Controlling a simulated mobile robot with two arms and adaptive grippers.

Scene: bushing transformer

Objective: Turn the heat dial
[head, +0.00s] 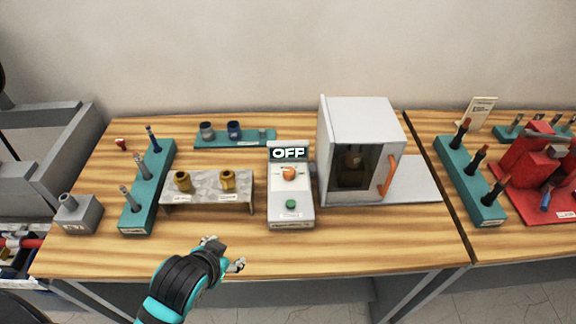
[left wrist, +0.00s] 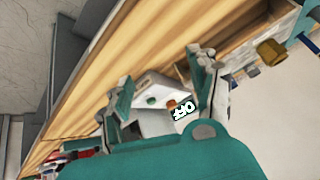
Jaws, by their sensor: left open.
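The heat dial (head: 289,174) is an orange knob on a white control box (head: 280,207). Above it a display (head: 289,153) reads OFF, and below it is a green button (head: 291,204). My left gripper (head: 226,254) is open and empty, in front of the box and to its left, apart from it. In the left wrist view the box shows between the open fingers (left wrist: 160,90), with the orange dial (left wrist: 172,104) and the display (left wrist: 183,110) visible. My right gripper is in neither view.
A white oven (head: 361,110) with an orange door handle (head: 388,177) stands right of the box. A grey stand (head: 208,203) with two brass bushings is to its left. Teal racks (head: 146,194) hold tools. The table front (head: 330,248) is clear.

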